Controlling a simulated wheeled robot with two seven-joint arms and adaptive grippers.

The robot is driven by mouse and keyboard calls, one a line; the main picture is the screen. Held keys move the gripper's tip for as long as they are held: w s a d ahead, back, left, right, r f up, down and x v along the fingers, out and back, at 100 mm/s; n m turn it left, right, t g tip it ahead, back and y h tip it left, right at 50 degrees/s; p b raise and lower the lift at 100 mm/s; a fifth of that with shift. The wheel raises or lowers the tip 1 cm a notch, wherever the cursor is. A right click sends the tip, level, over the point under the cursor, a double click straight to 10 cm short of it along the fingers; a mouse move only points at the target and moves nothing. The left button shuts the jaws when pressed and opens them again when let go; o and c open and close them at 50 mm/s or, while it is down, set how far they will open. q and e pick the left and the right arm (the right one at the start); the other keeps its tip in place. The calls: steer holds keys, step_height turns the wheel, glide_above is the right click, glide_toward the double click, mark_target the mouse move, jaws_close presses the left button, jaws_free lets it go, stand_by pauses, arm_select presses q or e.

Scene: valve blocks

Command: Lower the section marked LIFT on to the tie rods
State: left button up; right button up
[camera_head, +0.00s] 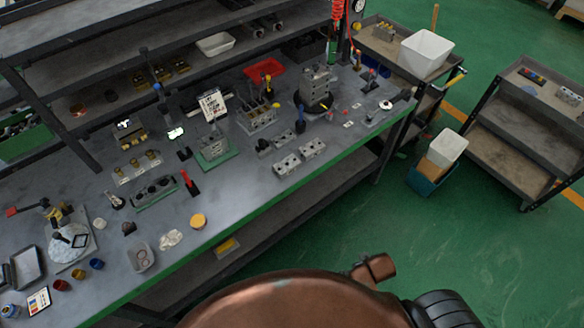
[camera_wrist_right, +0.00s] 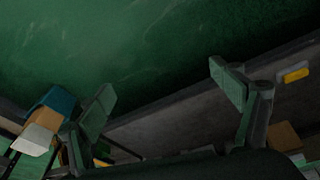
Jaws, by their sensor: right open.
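In the head view, a grey block stack (camera_head: 258,119) stands on the bench with thin upright rods above it. I cannot tell for sure whether these are the tie rods. Two light grey sections with holes, one on the left (camera_head: 286,166) and one on the right (camera_head: 312,149), lie in front of it. The word LIFT is not legible on any part. My right gripper (camera_wrist_right: 161,80) shows in the right wrist view, its two fingers spread apart with nothing between them. Green floor and the bench's lower shelf lie behind it. My left gripper is not in view.
The bench (camera_head: 235,208) is crowded with small parts. A red tray (camera_head: 264,70) and a grey block on a dark round base (camera_head: 313,104) stand farther back. A blue bin (camera_head: 430,177) is on the floor beyond the bench's right end. Two carts stand at the right.

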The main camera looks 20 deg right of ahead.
step_height(320, 180, up, 4)
steer(key=w+t, duration=0.1)
steer(key=w, duration=0.2)
steer(key=n+t+y, duration=0.4)
steer(key=t+y, duration=0.2)
steer(key=t, duration=0.5)
glide_toward(292, 169)
steer(key=b+x, duration=0.1)
steer(key=x, duration=0.4)
steer(key=shift+w+a+f, duration=0.1)
steer(key=shift+f, duration=0.1)
steer(key=x, duration=0.7)
steer(key=shift+w+a+b, duration=0.2)
steer(key=shift+w+b, duration=0.1)
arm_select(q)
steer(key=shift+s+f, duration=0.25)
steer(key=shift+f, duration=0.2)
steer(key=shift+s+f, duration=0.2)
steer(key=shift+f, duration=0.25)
arm_select(e)
steer(key=shift+r, duration=0.1)
steer(key=c, duration=1.3)
steer(key=shift+r, duration=0.1)
steer(key=shift+c, duration=0.3)
